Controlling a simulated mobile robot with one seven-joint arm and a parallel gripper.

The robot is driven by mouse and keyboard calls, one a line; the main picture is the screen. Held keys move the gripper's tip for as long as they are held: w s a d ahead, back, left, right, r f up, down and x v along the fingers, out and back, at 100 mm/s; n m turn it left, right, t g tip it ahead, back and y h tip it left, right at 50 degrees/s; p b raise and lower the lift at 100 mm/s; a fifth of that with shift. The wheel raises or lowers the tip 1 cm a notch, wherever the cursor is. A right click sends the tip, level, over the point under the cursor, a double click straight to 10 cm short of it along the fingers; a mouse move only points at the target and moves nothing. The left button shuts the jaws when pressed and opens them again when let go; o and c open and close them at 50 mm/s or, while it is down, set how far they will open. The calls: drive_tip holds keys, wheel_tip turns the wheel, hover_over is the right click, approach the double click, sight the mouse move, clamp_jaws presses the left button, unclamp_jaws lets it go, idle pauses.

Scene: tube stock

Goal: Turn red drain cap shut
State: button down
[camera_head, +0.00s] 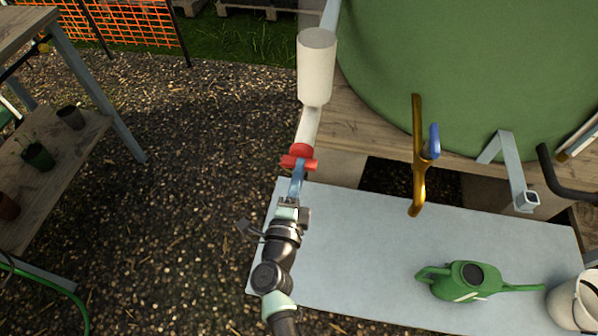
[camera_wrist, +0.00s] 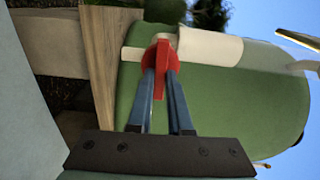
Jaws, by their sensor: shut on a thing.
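The red drain cap (camera_head: 301,153) sits on the white drain pipe (camera_head: 309,122), beside the green tank. It also shows in the wrist view (camera_wrist: 161,62), in front of the pale pipe (camera_wrist: 208,48). My gripper (camera_head: 297,172) reaches up to the cap from below in the head view. In the wrist view, my gripper's two blue fingers (camera_wrist: 160,74) lie on either side of the cap's upright red grip and are shut on it. The fingers hide part of the cap's sides. I cannot tell from its look how far the cap is turned.
The green tank (camera_head: 470,70) stands on a wooden base at the right, with a brass tap (camera_head: 418,150) and blue handle. A pale slab (camera_head: 350,255) below bears a green watering can (camera_head: 470,281) and a white bucket (camera_head: 575,303). A wooden bench (camera_head: 60,160) stands left; gravel lies between.

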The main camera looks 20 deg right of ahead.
drive_tip(key=shift+m, duration=0.3)
drive_tip(key=c, duration=0.8)
unclamp_jaws()
drive_tip(key=shift+c, duration=0.2)
drive_tip(key=p+v, duration=0.1)
drive_tip(key=v, duration=1.2)
